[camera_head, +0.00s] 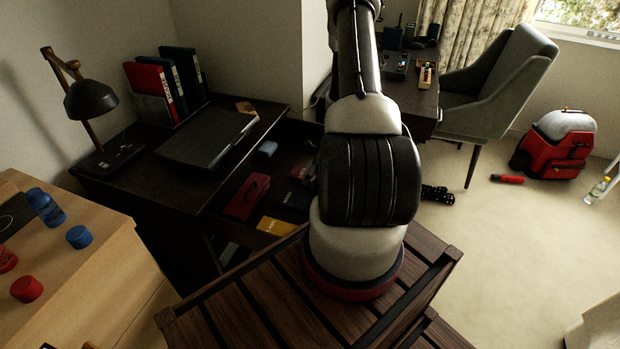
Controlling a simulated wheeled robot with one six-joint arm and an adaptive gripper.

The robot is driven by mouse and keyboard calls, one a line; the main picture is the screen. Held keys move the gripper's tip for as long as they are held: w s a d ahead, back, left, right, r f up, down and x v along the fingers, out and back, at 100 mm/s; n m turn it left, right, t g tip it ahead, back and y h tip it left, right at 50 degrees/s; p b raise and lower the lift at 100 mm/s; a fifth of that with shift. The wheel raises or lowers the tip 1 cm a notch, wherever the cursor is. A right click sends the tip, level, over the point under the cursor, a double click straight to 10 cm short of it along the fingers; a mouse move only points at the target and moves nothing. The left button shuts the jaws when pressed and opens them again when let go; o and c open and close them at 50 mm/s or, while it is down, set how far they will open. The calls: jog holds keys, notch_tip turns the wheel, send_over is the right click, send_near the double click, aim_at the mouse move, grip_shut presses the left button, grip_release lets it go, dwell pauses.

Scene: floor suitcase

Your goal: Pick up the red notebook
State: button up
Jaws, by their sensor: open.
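I cannot tell for sure which red thing is the notebook. In the open drawer of the dark desk, a small flat red item with pale marks (303,171) lies toward the back right, close beside my arm in the picture. A larger, thicker dark red case or box (247,197) lies at the drawer's left. A red binder (151,84) stands upright on the desk top among dark ones. My arm rises through the middle and leaves the top edge. My gripper is out of view, and my arm hides part of the drawer's right side.
The drawer also holds a yellow booklet (277,226), a dark booklet (293,200) and a blue item (267,148). A lamp (90,99) and a black folder (210,137) are on the desk. A slatted wooden surface (250,310) is in front. Carpet (480,250) is open at right.

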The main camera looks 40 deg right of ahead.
jog(key=c, duration=1.1)
jog(key=shift+c, duration=0.3)
jog(key=shift+r, duration=0.1)
